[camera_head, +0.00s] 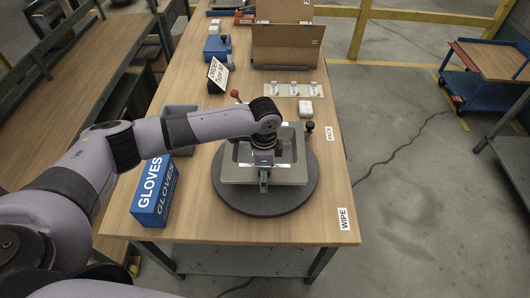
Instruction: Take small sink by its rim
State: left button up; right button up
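The small sink (289,174) is a light grey rectangular basin. It sits on a round dark turntable (240,203) on the wooden table. The wrist hides part of the basin and far rim. The fingers appear edge-on as a narrow shape at the rim. I cannot tell whether they are closed on the rim or apart around it. My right gripper is not in view.
A blue gloves box (155,190) and a grey bin (180,117) stand left of the turntable. An order sign (217,73) and cardboard box (285,45) stand farther back.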

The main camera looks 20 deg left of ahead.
pick_arm(q)
jog(key=shift+f, duration=0.15)
jog(key=shift+c, duration=0.5)
jog(key=c, duration=1.6)
jog(key=shift+w, duration=0.1)
jog(key=shift+c, duration=0.4)
